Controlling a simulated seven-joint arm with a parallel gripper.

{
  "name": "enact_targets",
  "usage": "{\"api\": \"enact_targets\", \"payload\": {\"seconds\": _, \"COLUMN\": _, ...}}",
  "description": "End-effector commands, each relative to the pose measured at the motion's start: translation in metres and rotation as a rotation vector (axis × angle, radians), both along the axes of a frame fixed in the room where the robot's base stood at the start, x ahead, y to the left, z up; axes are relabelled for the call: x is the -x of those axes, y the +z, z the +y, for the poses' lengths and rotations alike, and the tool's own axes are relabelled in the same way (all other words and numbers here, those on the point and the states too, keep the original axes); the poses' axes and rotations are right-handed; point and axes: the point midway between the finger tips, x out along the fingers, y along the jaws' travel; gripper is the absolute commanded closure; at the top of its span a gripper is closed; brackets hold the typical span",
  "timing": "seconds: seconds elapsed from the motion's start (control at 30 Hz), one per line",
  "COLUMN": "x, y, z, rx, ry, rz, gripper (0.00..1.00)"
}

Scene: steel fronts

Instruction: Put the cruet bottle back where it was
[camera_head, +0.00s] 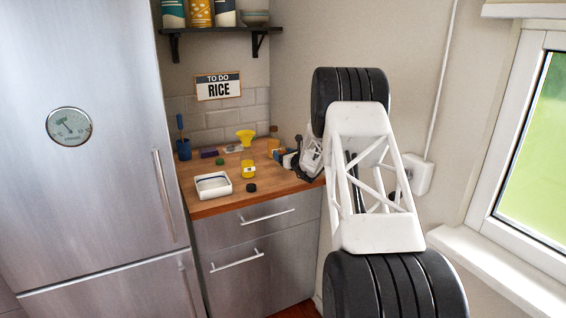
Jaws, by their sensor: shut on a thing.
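My gripper (281,156) is low over the right part of the wooden counter, at the end of my white arm. It is small in the picture and partly hidden by its own parts. It is shut on what looks like the cruet bottle (273,146), an amber shape with a darker top at the fingertips. The bottle looks upright. I cannot tell whether its base touches the counter.
On the counter (222,200) are a white tray (213,193), a yellow jar (248,170), a black lid (251,187), a yellow funnel (245,136), a blue cup (184,150) and small green and purple items. A fridge (100,160) borders the left; a shelf (220,30) hangs above.

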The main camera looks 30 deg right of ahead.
Motion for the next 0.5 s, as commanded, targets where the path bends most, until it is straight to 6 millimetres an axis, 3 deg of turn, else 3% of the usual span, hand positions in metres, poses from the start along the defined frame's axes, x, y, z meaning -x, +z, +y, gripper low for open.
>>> {"api": "enact_targets", "payload": {"seconds": 0.23, "x": 0.000, "y": -0.025, "z": 0.000, "rx": -0.001, "ry": -0.001, "rz": 0.001, "gripper": 0.68}}
{"api": "enact_targets", "payload": {"seconds": 0.5, "x": 0.000, "y": -0.031, "z": 0.000, "rx": 0.000, "ry": -0.001, "rz": 0.000, "gripper": 0.68}}
